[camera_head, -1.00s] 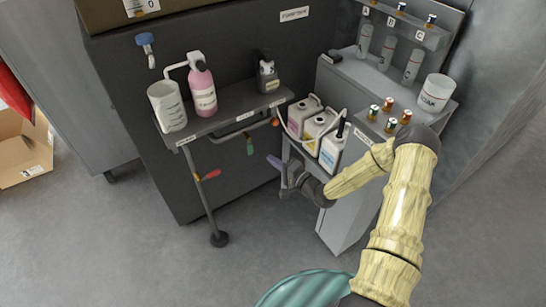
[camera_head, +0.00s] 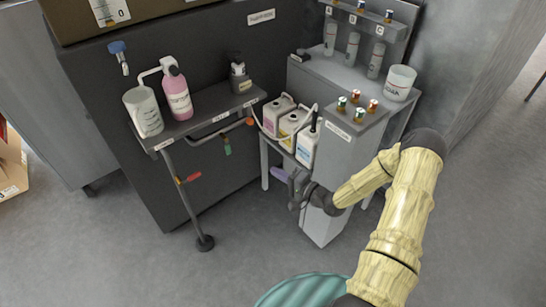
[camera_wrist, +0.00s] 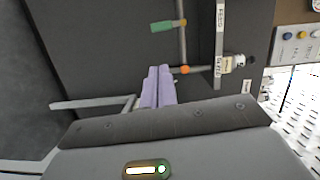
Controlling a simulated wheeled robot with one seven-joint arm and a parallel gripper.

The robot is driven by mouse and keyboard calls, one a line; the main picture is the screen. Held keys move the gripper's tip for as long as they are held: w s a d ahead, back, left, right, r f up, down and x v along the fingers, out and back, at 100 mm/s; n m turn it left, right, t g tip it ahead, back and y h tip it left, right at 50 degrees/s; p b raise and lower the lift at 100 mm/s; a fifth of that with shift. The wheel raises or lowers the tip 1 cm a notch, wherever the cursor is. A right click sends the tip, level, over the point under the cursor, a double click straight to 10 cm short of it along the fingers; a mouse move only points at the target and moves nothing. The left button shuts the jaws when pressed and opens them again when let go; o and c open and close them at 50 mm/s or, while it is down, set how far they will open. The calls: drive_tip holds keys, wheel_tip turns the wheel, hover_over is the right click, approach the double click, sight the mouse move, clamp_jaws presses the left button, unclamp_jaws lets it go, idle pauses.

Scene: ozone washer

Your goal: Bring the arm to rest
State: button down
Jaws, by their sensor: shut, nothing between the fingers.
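My gripper (camera_head: 284,177) has purple fingers and is shut and empty. In the head view it is low in front of the grey side stand, below the row of white jugs. My arm (camera_head: 403,205), in a cream cover, bends from the lower right up to an elbow and down to the gripper. In the wrist view the purple fingers (camera_wrist: 158,88) lie side by side, pointing toward the dark machine front. Whether the fingers touch the stand's frame cannot be told.
A shelf (camera_head: 205,120) with a beaker (camera_head: 144,112) and pink bottle (camera_head: 177,95) stands left of the gripper. Under it hang a red-handled valve (camera_head: 190,178) and a green one (camera_head: 227,146). White jugs (camera_head: 306,146) stand just above the gripper. Floor in front is clear.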

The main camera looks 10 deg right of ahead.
drive_tip(key=s+d+r+n+g+h, duration=0.2)
drive_tip(key=s+r+n+g+h, duration=0.3)
drive_tip(key=s+r, duration=0.45)
drive_tip(key=s+d+r+n+g+h, duration=0.1)
drive_tip(key=s+r+n+g+h, duration=0.35)
drive_tip(key=s, duration=0.75)
wheel_tip(320, 180, up, 33)
drive_tip(key=m+h+p, duration=0.1)
drive_tip(key=h+p, duration=0.2)
drive_tip(key=p, duration=2.7)
drive_tip(key=shift+d+r+g+p, duration=0.15)
drive_tip(key=shift+r+g+p, duration=0.05)
drive_tip(key=shift+g+p, duration=0.15)
drive_tip(key=shift+s, duration=0.1)
